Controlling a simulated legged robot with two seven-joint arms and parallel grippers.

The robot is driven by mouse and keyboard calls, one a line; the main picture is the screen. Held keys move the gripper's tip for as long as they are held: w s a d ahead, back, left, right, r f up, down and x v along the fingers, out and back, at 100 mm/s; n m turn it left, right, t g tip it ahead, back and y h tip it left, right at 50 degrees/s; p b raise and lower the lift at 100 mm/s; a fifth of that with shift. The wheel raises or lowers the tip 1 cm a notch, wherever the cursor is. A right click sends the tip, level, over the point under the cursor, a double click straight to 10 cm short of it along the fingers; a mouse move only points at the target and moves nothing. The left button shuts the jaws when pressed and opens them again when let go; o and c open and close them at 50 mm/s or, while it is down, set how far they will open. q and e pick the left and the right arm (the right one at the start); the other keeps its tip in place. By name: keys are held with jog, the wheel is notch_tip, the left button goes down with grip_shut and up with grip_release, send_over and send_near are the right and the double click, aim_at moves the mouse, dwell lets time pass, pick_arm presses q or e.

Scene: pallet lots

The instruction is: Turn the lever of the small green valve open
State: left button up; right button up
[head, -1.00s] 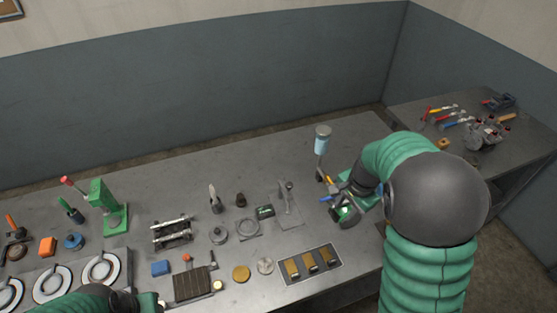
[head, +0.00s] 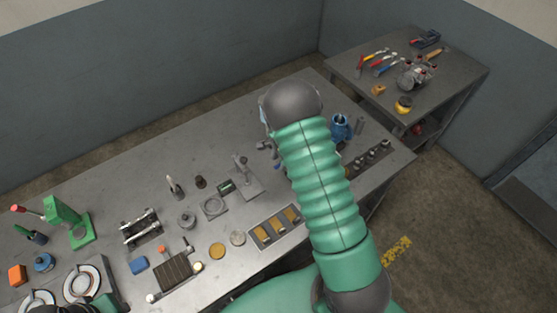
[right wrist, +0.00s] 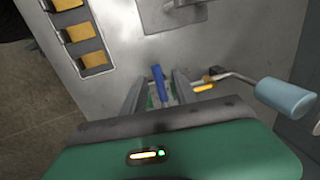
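In the right wrist view a blue lever (right wrist: 158,75) stands up between the two grey fingers of my right gripper (right wrist: 157,88). The fingers are apart, with gaps visible on both sides of the lever. Green patches show low between the fingers; I cannot tell whether they are the valve body or finger parts. In the head view my right arm covers most of the valve and gripper; a small bit of blue (head: 277,167) shows at the arm's left edge. Part of my left arm shows at the bottom left; its fingers cannot be made out.
A bent metal pipe with a light-blue cylinder (right wrist: 285,97) and an orange piece lies right of the right fingers. A tray with yellow blocks (head: 260,235) is left of my right arm. A blue part (head: 341,126) stands behind the arm. A side table (head: 345,65) holds tools.

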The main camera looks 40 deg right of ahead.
jog(key=shift+d+f, duration=0.1)
jog(key=shift+f, duration=0.55)
jog(key=shift+a, duration=0.2)
jog(key=shift+c, duration=0.3)
jog(key=shift+a, duration=0.1)
grip_shut()
jog(key=shift+r, duration=0.1)
jog(key=shift+d, duration=0.25)
